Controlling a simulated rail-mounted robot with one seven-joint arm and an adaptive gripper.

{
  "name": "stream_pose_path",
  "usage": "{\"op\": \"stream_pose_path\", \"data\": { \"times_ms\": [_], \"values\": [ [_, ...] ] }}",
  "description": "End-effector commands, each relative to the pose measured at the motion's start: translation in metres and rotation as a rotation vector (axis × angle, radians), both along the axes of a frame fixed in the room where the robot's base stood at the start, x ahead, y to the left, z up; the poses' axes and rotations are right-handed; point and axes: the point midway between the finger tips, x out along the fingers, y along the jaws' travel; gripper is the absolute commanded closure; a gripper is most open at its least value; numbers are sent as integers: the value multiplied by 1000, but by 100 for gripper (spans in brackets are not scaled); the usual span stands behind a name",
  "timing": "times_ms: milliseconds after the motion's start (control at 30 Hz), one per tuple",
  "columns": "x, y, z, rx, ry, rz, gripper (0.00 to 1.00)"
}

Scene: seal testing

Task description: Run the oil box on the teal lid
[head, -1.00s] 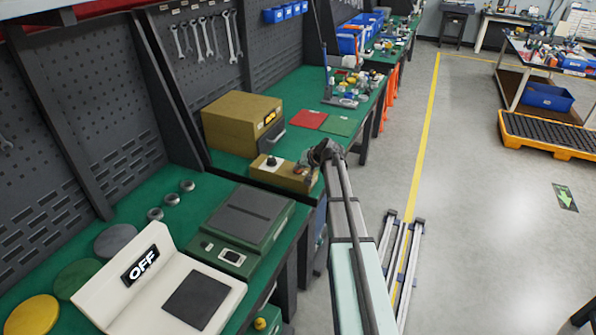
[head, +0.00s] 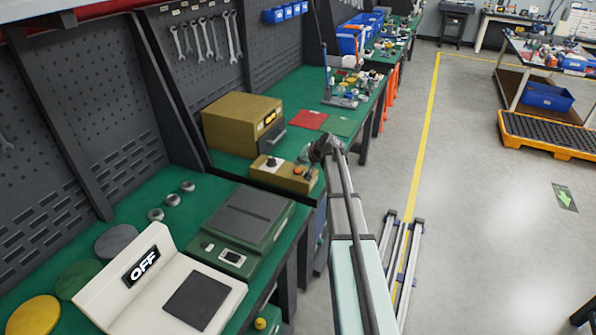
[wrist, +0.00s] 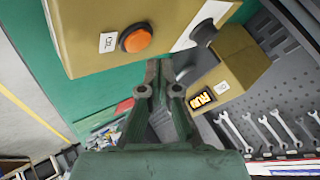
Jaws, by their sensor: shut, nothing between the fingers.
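The ochre box (head: 240,122) stands on the green bench, with a lit display that reads RUN in the wrist view (wrist: 202,99). In front of it is a small ochre control box (head: 270,178) with a black knob (head: 272,162) and an orange button (head: 298,171). In the wrist view the orange button (wrist: 136,38) sits beside a label that seems to read OIL. My gripper (wrist: 165,68) is shut and empty, apart from the button; in the head view it is above the control box's right end. I cannot make out a teal lid.
Yellow (head: 33,315), green and grey (head: 116,241) discs lie at the left. A white device (head: 150,295) reading OFF and a dark green device (head: 240,225) stand nearer.

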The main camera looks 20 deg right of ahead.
Motion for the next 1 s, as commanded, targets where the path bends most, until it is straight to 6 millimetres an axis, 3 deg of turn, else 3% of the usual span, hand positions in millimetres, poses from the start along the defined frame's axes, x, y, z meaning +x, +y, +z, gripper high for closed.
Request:
{"op": "stream_pose_path", "data": {
  "times_ms": [400, 1000],
  "values": [
    [0, 0, 39, 0, -1, -1, 100],
    [0, 0, 41, 0, 0, 0, 100]
  ]
}}
